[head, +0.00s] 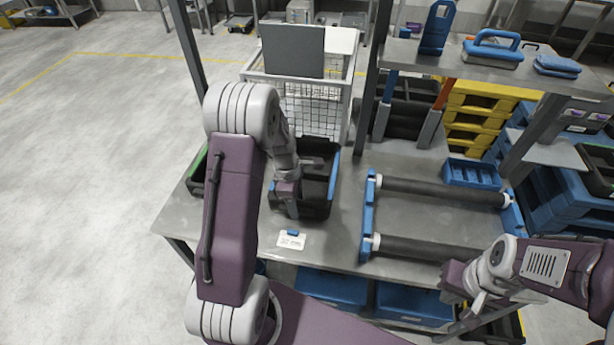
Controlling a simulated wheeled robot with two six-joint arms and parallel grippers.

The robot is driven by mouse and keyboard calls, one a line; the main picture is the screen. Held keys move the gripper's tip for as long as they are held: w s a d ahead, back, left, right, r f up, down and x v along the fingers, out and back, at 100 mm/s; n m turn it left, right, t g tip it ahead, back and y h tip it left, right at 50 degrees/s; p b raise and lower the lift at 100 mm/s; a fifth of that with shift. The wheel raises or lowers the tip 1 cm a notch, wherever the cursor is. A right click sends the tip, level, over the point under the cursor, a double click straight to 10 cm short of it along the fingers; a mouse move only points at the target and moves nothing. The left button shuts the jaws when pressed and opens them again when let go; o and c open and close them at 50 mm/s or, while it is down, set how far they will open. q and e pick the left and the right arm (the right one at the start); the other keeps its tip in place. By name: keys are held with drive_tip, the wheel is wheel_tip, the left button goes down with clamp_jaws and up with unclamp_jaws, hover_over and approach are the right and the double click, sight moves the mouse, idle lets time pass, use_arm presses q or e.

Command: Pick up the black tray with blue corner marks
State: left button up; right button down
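The black tray with blue marks (317,199) stands on the grey metal table, left of the roller frame. Blue shows along its right edge and at its left side. My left gripper (306,186) is over the tray, with its fingers apart and nothing seen between them. Whether it touches the tray cannot be told, and my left arm hides part of the tray's left side. My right gripper (466,292) is at the table's front right, below the roller frame and away from the tray. Its finger opening is unclear.
A black tray with a green edge (197,176) is left of it, partly behind my arm. A label card (291,241) lies in front. A blue-ended roller frame (368,212) stands right. A wire cart (312,110) is behind. A shelf (400,56) overhangs the back right.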

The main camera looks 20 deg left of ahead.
use_arm(q)
clamp_jaws()
drive_tip(key=shift+r, duration=0.15)
